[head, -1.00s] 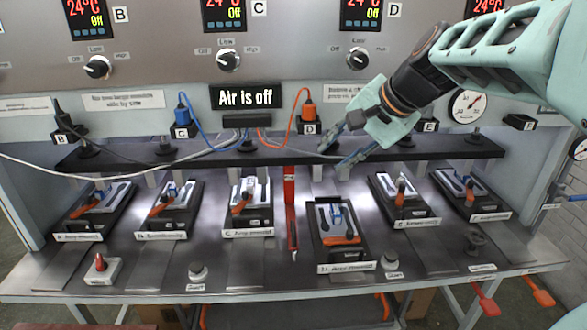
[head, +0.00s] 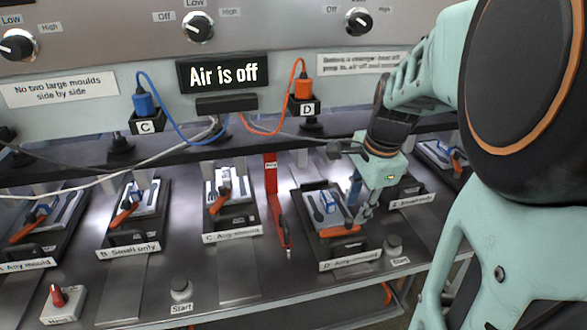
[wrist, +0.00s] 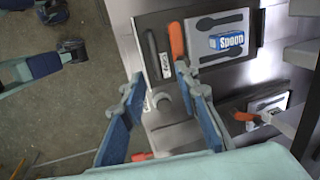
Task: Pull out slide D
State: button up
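Slide D (head: 345,247) is a black slide at the bench front, labelled "D: Any mould". It stands further forward than slide C (head: 232,222). On it lie a grey mould (head: 313,202) with dark spoon shapes, an orange-handled lever (head: 340,231) and a small blue box (head: 328,202). In the wrist view the box (wrist: 227,41) reads "Spoon", beside the orange lever (wrist: 177,42) and the slide's black front handle (wrist: 152,55). My gripper (wrist: 158,78) is open and empty, its blue fingers apart near the slide's front edge. In the head view my gripper (head: 362,203) is over slide D's right side.
A red upright bar (head: 276,205) stands between slides C and D. A start button (head: 392,245) is right of slide D's front. Slide E (head: 412,190) is partly behind my arm. A display (head: 223,74) reads "Air is off". An orange plug (head: 303,90) sits in socket D.

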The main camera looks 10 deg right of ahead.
aim_at(348, 240)
jog(key=shift+m, duration=0.3)
jog(key=x, duration=0.8)
jog(key=s+x, duration=0.1)
jog(key=x, duration=0.3)
jog(key=shift+d+f+b, duration=0.15)
jog(key=shift+d+b, duration=0.1)
jog(key=shift+b, duration=0.15)
grip_shut()
